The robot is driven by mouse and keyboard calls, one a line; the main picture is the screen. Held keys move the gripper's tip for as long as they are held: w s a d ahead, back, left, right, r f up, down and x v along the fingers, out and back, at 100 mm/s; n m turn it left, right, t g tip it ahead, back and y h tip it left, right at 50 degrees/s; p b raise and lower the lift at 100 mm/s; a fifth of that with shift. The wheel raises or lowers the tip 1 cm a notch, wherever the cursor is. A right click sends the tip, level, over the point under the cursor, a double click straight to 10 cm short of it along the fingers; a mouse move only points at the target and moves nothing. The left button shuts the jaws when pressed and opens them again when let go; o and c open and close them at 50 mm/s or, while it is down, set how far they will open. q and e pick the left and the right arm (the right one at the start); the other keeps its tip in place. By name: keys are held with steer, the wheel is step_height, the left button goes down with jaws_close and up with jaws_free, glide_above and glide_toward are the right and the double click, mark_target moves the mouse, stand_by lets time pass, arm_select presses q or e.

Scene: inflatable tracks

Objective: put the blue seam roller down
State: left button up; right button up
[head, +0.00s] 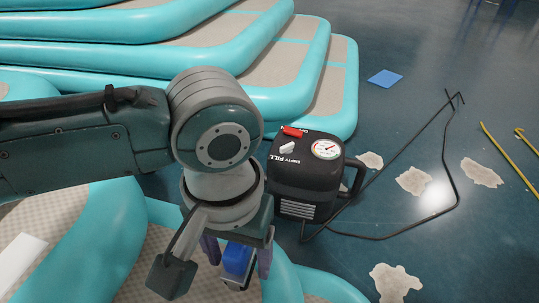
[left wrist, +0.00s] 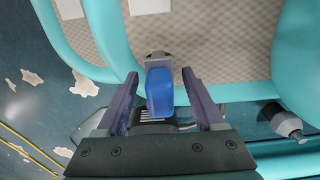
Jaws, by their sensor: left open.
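The blue seam roller (head: 236,259) shows below my left wrist in the head view, partly hidden by the gripper. In the left wrist view the blue seam roller (left wrist: 160,92) lies between the two fingers, with a grey metal bracket at its far end. My left gripper (head: 238,264) is open around it. In the left wrist view the gripper (left wrist: 160,78) shows a gap between each finger and the roller. The roller seems to rest on the beige and turquoise inflatable track (left wrist: 225,40), but its underside is hidden. My right gripper is not in view.
A black inflator box (head: 310,178) with a gauge stands right of my left gripper, its black hose (head: 457,180) looping over the dark floor. Stacked turquoise tracks (head: 340,80) rise behind. A blue square (head: 385,77) and pale patches lie on the floor. A white piece (head: 20,258) lies left.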

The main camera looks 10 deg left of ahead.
arm_select(q)
step_height(320, 180, up, 11)
steer(key=p, duration=0.7)
steer(key=shift+p, duration=0.35)
steer(key=s+d+r+m+t+h, duration=0.1)
steer(key=s+d+m+h, duration=0.15)
steer(key=s+d, duration=0.3)
steer(key=s+a+r+t+y, duration=0.1)
steer(key=s+a+r, duration=0.1)
steer(key=a, duration=0.5)
steer(key=s+a+r+t+y, duration=0.1)
steer(key=s+a, duration=0.3)
steer(key=a, duration=0.4)
steer(key=shift+s+r+n+t, duration=0.3)
steer(key=shift+r+n, duration=0.05)
steer(key=shift+n, duration=0.1)
steer(key=shift+d, duration=0.1)
